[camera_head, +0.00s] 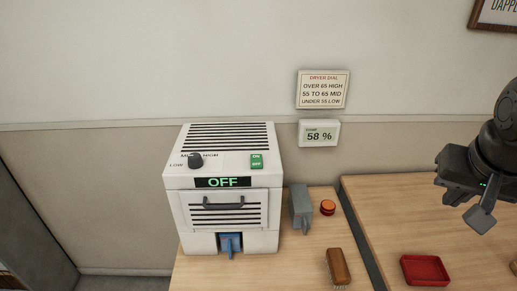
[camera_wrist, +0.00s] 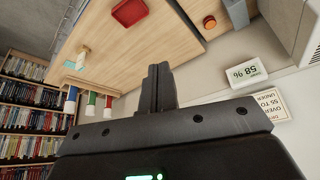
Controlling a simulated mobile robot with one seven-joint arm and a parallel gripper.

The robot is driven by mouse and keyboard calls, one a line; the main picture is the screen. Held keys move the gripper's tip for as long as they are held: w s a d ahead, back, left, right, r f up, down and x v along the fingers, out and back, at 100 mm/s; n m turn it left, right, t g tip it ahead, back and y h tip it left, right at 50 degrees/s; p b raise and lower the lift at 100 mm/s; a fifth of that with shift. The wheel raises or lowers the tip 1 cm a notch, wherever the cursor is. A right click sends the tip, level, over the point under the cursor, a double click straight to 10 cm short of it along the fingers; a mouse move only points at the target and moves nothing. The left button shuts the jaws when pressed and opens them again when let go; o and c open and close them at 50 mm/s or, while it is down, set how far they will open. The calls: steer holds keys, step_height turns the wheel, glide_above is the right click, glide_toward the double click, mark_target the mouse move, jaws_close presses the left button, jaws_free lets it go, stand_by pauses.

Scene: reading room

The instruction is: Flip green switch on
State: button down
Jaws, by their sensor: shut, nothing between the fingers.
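The green switch (camera_head: 257,161) sits on the sloping top of a white dryer box (camera_head: 230,243), at the right. It has small labels, the upper seeming to read ON and the lower OFF; its rocker position is too small to tell. The dryer's display (camera_head: 223,182) reads OFF in green. My gripper (camera_head: 480,218) is shut and empty in the air at the right edge, far from the switch. In the wrist view my gripper (camera_wrist: 157,88) shows its fingers together. Part of the dryer (camera_wrist: 292,22) shows at the upper right there; the switch is not visible.
A black dial (camera_head: 195,160) is left of the switch. A grey block (camera_head: 301,209), an orange button (camera_head: 327,207), a brown object (camera_head: 338,266) and a red tray (camera_head: 425,270) are on the tables. A humidity display (camera_head: 319,133) reads 58 % under a sign (camera_head: 323,89). Bookshelves (camera_wrist: 25,110) stand left.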

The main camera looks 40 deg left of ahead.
steer(key=w+a+r+n, duration=0.1)
steer(key=a, duration=0.4)
steer(key=w+a+r+n, duration=0.1)
steer(key=w+a+r, duration=0.1)
steer(key=a, duration=0.4)
steer(key=n+g+y, duration=0.1)
steer(key=n+g, duration=0.1)
steer(key=n, duration=0.1)
glide_above(256, 156)
steer(key=s+d, duration=0.4)
steer(key=shift+w+a+r, duration=0.15)
steer(key=shift+r, duration=0.15)
steer(key=x, duration=1.4)
